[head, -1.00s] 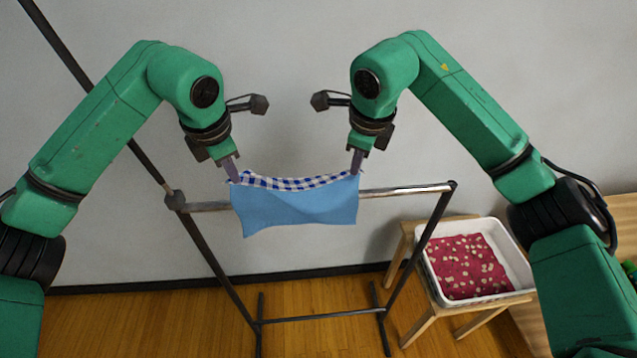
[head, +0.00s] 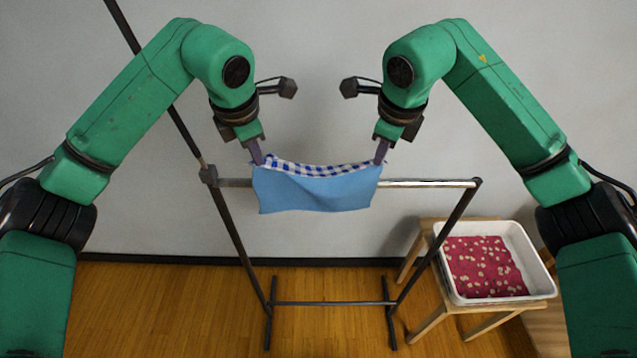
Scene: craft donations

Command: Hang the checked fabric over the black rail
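The checked fabric (head: 318,170) shows a blue-and-white checked strip along its top and a plain light-blue face below. It hangs in front of the rail (head: 425,183), hiding the rail's middle. The rail looks grey and metallic, on a dark stand. My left gripper (head: 257,158) is shut on the fabric's upper left corner. My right gripper (head: 380,155) is shut on its upper right corner. Both fingertips appear slightly above the rail line. The top edge sags between them. Whether the fabric touches the rail, and what hangs behind it, I cannot tell.
A white tray (head: 549,285) holding a red spotted cloth (head: 485,266) stands on a wooden stool (head: 428,318) right of the stand. A dark diagonal pole (head: 160,85) rises at the left. A pale wall is behind; the wooden floor is clear at left.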

